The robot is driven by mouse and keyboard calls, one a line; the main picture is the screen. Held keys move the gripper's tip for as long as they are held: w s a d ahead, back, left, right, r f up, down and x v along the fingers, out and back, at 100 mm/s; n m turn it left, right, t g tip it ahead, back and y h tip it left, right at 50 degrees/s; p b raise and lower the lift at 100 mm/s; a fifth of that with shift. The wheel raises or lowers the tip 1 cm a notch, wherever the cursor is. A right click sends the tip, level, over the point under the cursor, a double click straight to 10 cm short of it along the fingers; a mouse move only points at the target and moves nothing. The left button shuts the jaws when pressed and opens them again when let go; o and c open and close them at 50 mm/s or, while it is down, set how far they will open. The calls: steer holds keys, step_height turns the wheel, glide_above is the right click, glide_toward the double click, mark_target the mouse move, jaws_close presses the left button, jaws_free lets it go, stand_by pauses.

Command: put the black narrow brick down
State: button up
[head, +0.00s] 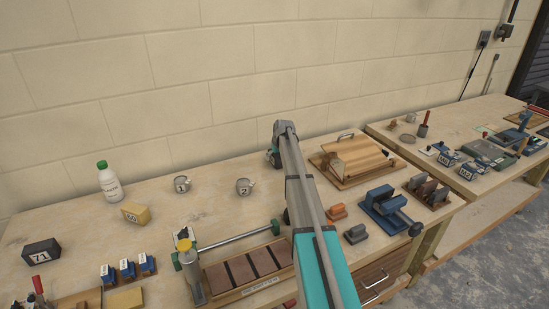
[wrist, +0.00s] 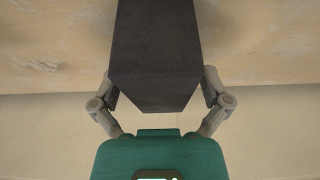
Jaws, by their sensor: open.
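The black narrow brick (wrist: 155,55) fills the upper middle of the wrist view, as a dark block with chamfered lower corners. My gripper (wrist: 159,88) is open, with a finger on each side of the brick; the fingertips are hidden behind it. I cannot tell whether the brick rests on the bench or whether the fingers touch it. In the head view my arm reaches over the bench and hides the gripper's end and this brick.
The wooden bench (head: 80,225) stands against a block wall. A black block marked 71 (head: 42,252) lies far left.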

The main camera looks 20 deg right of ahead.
steer(key=shift+p+v, duration=5.4)
steer(key=shift+v, duration=0.6)
steer(key=s+a+g, duration=0.1)
steer(key=s+a, duration=0.8)
steer(key=s, duration=0.3)
steer(key=s+a+f+g, duration=0.1)
steer(key=s+a+g, duration=0.1)
steer(key=s+a, duration=0.7)
steer(key=s+a+g, duration=0.1)
steer(key=s+a, duration=0.9)
steer(key=s, duration=0.7)
steer(key=shift+f, duration=0.2)
